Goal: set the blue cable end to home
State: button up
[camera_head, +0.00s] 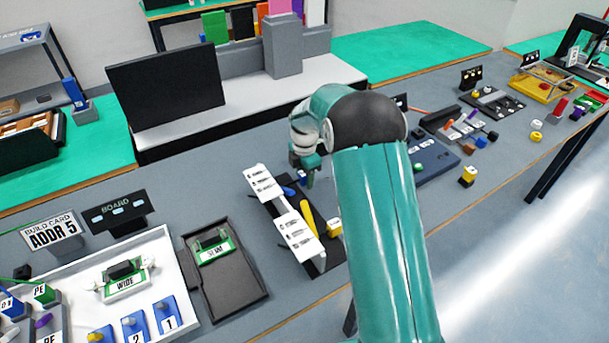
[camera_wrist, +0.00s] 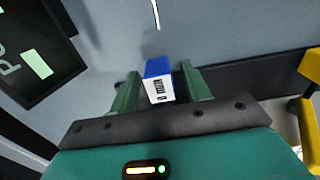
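The blue cable end (camera_wrist: 158,68), a small block with a white printed face, sits between the two green fingers of my gripper (camera_wrist: 159,84) in the wrist view. Narrow gaps seem to show on both sides, so the fingers look open around it; contact is not clear. In the head view my gripper (camera_head: 308,170) points down at the back of a black fixture with white label plates (camera_head: 297,235). A bit of blue (camera_head: 290,191) shows on that fixture beside the gripper. The plate lettering is too small to read, so I cannot pick out home.
A yellow bar (camera_head: 309,218) and yellow block (camera_head: 334,228) are at the fixture. A dark tray (camera_head: 232,285) and white tray (camera_head: 172,262) stand left. The wrist view shows a dark sign (camera_wrist: 35,50) at left and a thin white line (camera_wrist: 155,14) ahead.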

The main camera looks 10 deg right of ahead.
grip_shut()
jog(key=shift+s+a, duration=0.25)
jog(key=shift+a, duration=0.55)
jog(key=shift+s+a, duration=0.2)
jog(key=shift+a, duration=0.6)
grip_release()
jog(key=shift+o, duration=0.2)
jog(key=shift+r, duration=0.1)
notch_tip(320, 180, up, 14)
jog(key=shift+f, duration=0.2)
jog(key=shift+d, duration=0.1)
